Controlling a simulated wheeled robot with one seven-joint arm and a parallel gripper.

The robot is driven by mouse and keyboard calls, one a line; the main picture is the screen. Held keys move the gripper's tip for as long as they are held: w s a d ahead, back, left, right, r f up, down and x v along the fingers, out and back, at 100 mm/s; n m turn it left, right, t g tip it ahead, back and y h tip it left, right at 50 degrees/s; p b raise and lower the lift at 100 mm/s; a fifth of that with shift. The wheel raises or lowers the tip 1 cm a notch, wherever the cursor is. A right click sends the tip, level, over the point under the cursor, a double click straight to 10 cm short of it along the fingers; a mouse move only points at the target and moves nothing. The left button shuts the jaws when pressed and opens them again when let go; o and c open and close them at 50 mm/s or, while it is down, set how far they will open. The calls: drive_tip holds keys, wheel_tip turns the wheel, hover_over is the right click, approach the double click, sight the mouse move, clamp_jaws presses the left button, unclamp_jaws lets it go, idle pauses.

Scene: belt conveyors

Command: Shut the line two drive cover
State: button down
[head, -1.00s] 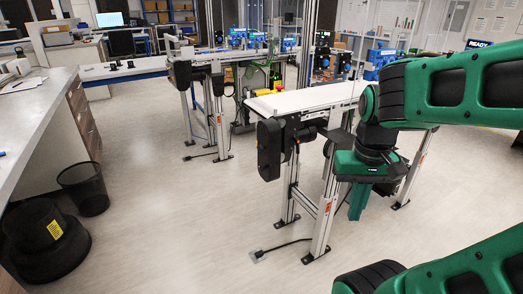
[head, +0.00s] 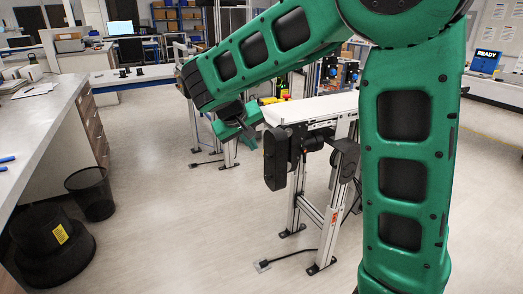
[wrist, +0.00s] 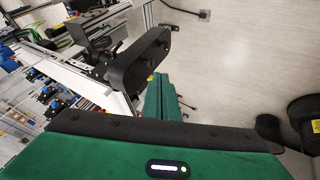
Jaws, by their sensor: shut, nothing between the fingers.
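The near conveyor (head: 315,108) has a long black drive housing (head: 275,160) at its end. In the wrist view this black housing (wrist: 138,62) shows above my gripper's fingers. A black part (head: 345,160) stands out from the conveyor's side; I cannot tell if it is the cover or a motor. No line number is readable. My green gripper (head: 250,112) is just beyond the housing's upper end in the head view. Its fingers also show in the wrist view (wrist: 162,95), close together and empty. I cannot tell whether they touch the housing.
A grey counter (head: 45,130) runs along the left, with a mesh bin (head: 91,193) and a black round stool-like object (head: 50,245) beside it. The floor between counter and conveyor is clear. A cable (head: 288,255) lies by the conveyor's feet.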

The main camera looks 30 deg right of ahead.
sight(270, 153)
drive_tip(key=shift+w+d+f, duration=0.6)
drive_tip(key=shift+d+f, duration=0.65)
drive_tip(key=shift+d, duration=0.15)
drive_tip(key=shift+w+d+f, duration=0.6)
drive_tip(key=shift+d+f, duration=0.65)
drive_tip(key=shift+d, duration=0.2)
drive_tip(key=shift+w+d+f, duration=0.6)
drive_tip(key=shift+d+f, duration=0.65)
drive_tip(key=shift+d, duration=0.15)
drive_tip(key=shift+a, duration=0.1)
